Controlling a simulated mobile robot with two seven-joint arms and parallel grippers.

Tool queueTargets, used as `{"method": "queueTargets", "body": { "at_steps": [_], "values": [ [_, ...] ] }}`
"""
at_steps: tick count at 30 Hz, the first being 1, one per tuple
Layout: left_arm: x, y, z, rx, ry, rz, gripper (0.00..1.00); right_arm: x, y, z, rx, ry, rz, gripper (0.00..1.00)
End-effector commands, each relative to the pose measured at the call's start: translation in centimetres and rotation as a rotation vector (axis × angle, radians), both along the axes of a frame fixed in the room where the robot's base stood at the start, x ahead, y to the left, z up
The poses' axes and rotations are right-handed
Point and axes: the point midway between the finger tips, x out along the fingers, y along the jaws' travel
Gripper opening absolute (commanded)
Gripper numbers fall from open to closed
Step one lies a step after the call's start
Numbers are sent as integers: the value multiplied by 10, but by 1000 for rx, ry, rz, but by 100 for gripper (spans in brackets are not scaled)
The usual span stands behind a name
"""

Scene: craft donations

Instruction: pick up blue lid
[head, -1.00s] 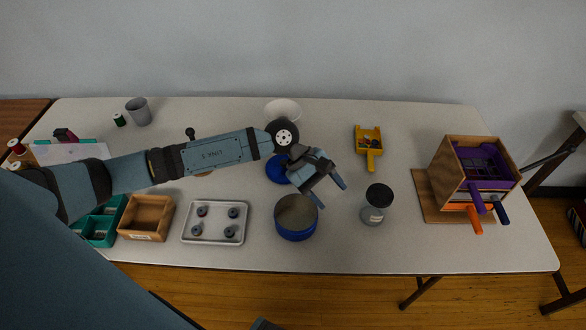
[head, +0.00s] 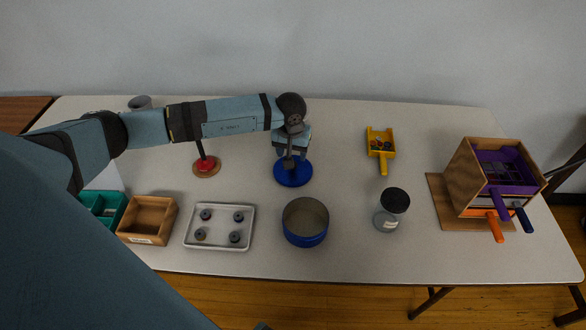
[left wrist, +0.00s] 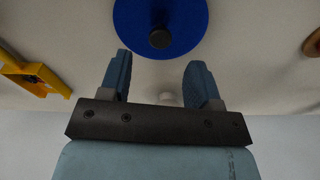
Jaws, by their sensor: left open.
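The blue lid (head: 293,178) is a flat round disc lying on the table behind the blue pot. My left gripper (head: 290,160) is over the lid and hides part of it. In the left wrist view the lid (left wrist: 185,22) shows at the top with a dark round knob (left wrist: 160,38). The left gripper's two fingers (left wrist: 158,62) are spread and empty, with the knob just beyond the gap between their tips. I cannot tell the exact height above the lid. My right gripper is not seen.
The open blue pot (head: 305,228) stands in front of the lid. A grey tray (head: 220,246) and a wooden box (head: 143,238) are at left. A dark-lidded jar (head: 390,215), a yellow scoop (head: 376,138) and a wooden drawer unit (head: 465,165) are at right. A red-based stand (head: 207,169) is left of the lid.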

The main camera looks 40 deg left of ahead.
Motion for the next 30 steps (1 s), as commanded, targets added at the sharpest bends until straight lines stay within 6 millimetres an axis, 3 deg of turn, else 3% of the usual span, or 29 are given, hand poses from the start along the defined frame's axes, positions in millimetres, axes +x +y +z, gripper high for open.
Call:
{"method": "queueTargets", "body": {
  "at_steps": [12,20,23,27,30],
  "values": [
    [5,1,-50,-2,1,1,57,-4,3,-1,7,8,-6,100],
    [6,2,-53,0,1,1,57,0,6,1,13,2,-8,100],
    [6,2,-53,0,1,1,39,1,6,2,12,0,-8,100],
    [6,2,-53,0,1,1,6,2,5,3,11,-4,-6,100],
    [6,2,-53,-1,1,1,6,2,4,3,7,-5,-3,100]
  ]
}}
